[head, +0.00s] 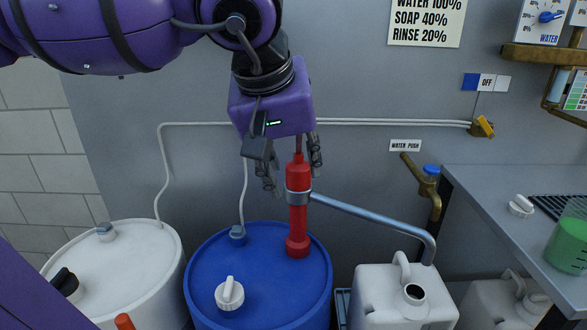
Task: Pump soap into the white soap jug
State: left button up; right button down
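A red hand pump (298,215) stands upright in the blue drum (260,275). Its steel spout (375,215) runs right and bends down at the white jug (375,300). The jug's round mouth is uncapped, and the spout's end is at the jug's top behind the mouth; whether it lines up with the opening I cannot tell. My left gripper (290,165) points down over the pump's top, with its fingers spread on either side of the pump's upper part. A visible gap separates the left-hand finger from the pump. My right gripper is not in view.
A white drum (125,265) stands left of the blue one. A white cap (229,293) lies on the blue drum. Another white jug (490,305) is at the right below the counter (475,190). A brass water tap (430,185) is on the wall. White pipes run behind.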

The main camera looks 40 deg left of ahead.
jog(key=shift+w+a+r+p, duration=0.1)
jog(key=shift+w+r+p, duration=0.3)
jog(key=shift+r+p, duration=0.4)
